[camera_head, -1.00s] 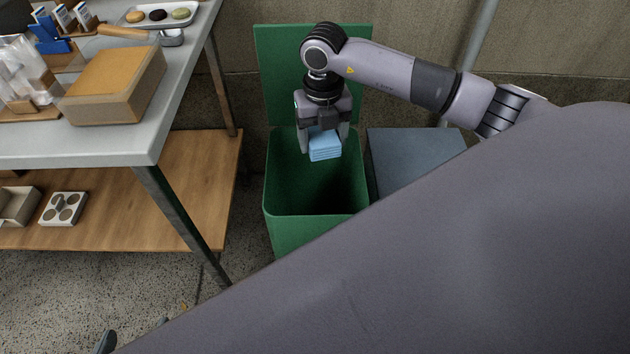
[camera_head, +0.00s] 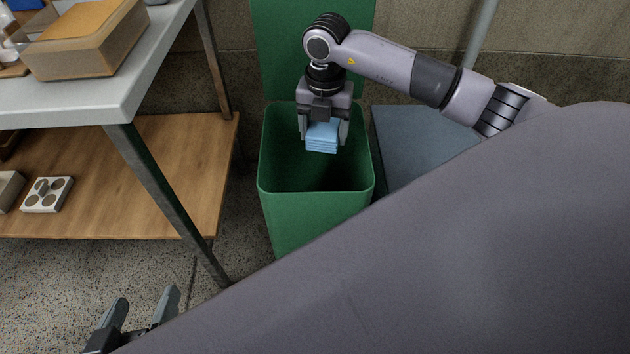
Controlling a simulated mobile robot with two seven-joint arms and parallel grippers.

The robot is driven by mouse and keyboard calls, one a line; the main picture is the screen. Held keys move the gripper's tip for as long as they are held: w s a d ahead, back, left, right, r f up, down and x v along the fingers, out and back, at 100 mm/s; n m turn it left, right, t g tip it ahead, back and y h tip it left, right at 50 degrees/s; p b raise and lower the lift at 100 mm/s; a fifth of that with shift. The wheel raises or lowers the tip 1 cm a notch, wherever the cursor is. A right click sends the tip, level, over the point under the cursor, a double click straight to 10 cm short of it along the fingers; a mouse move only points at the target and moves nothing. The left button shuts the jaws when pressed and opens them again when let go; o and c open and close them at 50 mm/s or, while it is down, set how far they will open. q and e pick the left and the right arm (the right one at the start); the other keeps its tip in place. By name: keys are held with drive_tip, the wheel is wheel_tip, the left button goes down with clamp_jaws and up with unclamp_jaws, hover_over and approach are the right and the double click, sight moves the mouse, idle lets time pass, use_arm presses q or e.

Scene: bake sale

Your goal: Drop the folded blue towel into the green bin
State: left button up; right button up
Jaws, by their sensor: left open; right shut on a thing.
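The folded blue towel (camera_head: 322,138) is a small light-blue stack held between the fingers of my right gripper (camera_head: 323,130). My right gripper is shut on it and points down over the mouth of the green bin (camera_head: 312,215). The bin stands on the floor with its lid up against the wall, and its inside is dark. I cannot tell exactly how far the towel is above or below the rim. My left gripper (camera_head: 143,312) is at the bottom left, open and empty, low above the floor and away from the bin.
A grey-topped table (camera_head: 110,95) with a tan box (camera_head: 90,45) on it stands at the left. Its wooden lower shelf (camera_head: 170,160) holds a cup carrier (camera_head: 47,195). A blue-grey box-like thing (camera_head: 420,140) stands just right of the bin. My own arm covers the lower right.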

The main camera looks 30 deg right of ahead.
use_arm(q)
drive_tip(key=shift+w+d, duration=0.1)
drive_tip(key=shift+d, duration=0.15)
use_arm(e)
drive_tip(key=shift+f, duration=0.35)
drive_tip(key=o, duration=1.1)
drive_tip(key=shift+r, duration=0.15)
wheel_tip(320, 180, up, 6)
drive_tip(key=shift+p, duration=1)
drive_tip(key=shift+r, duration=0.45)
use_arm(q)
drive_tip(key=shift+s+a+r+y, duration=0.1)
drive_tip(key=shift+s+a+y, duration=0.15)
drive_tip(key=shift+a, duration=0.25)
drive_tip(key=shift+s+a+r+y, duration=0.15)
drive_tip(key=shift+a+y, duration=0.1)
drive_tip(key=shift+a, duration=0.2)
drive_tip(key=shift+f, duration=0.1)
